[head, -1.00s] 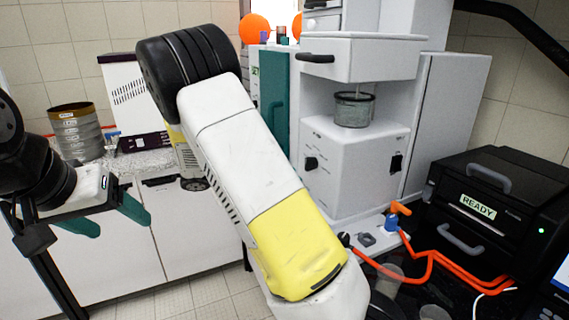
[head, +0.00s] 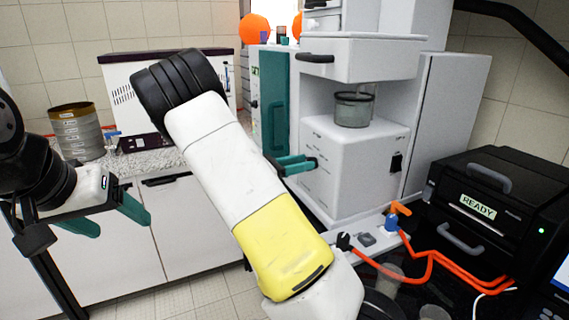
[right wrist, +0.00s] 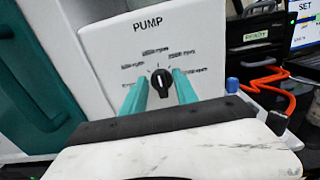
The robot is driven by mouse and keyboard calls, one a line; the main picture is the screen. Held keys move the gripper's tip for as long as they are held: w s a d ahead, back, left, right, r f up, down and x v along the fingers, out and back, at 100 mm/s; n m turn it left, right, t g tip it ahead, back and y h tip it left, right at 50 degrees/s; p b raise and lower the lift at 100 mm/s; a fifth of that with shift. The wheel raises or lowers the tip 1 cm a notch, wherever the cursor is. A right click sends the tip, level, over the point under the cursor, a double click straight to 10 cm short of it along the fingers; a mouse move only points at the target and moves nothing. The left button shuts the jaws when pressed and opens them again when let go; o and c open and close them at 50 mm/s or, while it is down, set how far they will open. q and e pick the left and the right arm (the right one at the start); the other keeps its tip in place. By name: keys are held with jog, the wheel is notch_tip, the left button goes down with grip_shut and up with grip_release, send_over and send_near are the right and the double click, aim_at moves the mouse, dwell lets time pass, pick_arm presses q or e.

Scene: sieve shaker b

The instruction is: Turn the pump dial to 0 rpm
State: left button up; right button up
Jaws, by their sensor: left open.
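The black pump dial (right wrist: 160,82) is on the white pump front under the word PUMP in the right wrist view. Its pale pointer mark stands about upright; the rpm labels around it are too blurred to read surely. My right gripper (right wrist: 159,92) has its two green fingers on either side of the dial, with gaps showing, so it is open around or just in front of it. In the head view my right gripper's green fingers (head: 298,165) reach the left face of the white pump housing (head: 355,170). My left gripper (head: 112,217) is open and empty at the left.
A black box marked READY (head: 478,208) stands at the right, with orange tubing (head: 430,262) before it. A stack of sieves (head: 78,132) stands on the left counter. A glass vessel (head: 353,110) sits on top of the pump housing.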

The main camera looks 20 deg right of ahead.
grip_shut()
jog(key=shift+n, duration=0.3)
jog(key=shift+w+f+n, duration=0.15)
jog(key=shift+w+n, duration=0.05)
jog(key=shift+n, duration=2.65)
jog(key=shift+w+f+n, duration=0.15)
jog(key=shift+f+n, duration=0.05)
jog(key=shift+n, duration=2.7)
jog(key=shift+w+f+n, duration=0.15)
jog(key=shift+w+n, duration=0.05)
jog(key=shift+n, duration=2.65)
